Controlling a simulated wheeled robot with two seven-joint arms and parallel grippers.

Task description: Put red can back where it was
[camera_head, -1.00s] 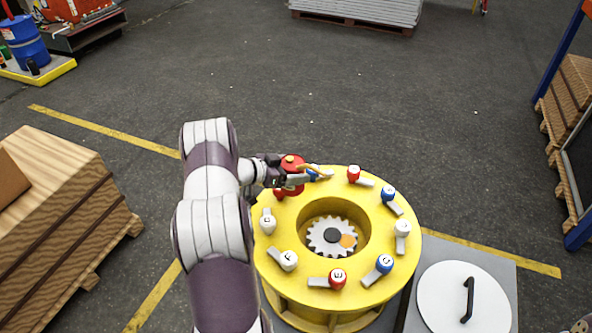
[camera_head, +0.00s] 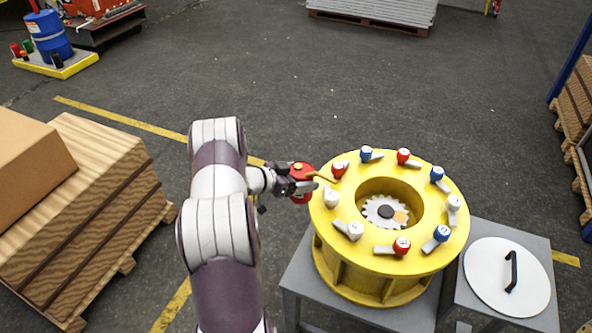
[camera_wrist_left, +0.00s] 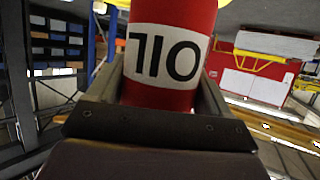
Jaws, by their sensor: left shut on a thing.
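The can's underside is hidden. My right gripper is not in view.
The yellow ring (camera_head: 340,230), with several red, white and blue knobs, stands on a grey table (camera_head: 297,272). A white lid (camera_head: 490,275) lies at the right. A yellow-edged pallet (camera_head: 75,66) with a blue drum (camera_head: 48,36) and small cans stands far left. Wooden crates (camera_head: 90,200) are at left.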

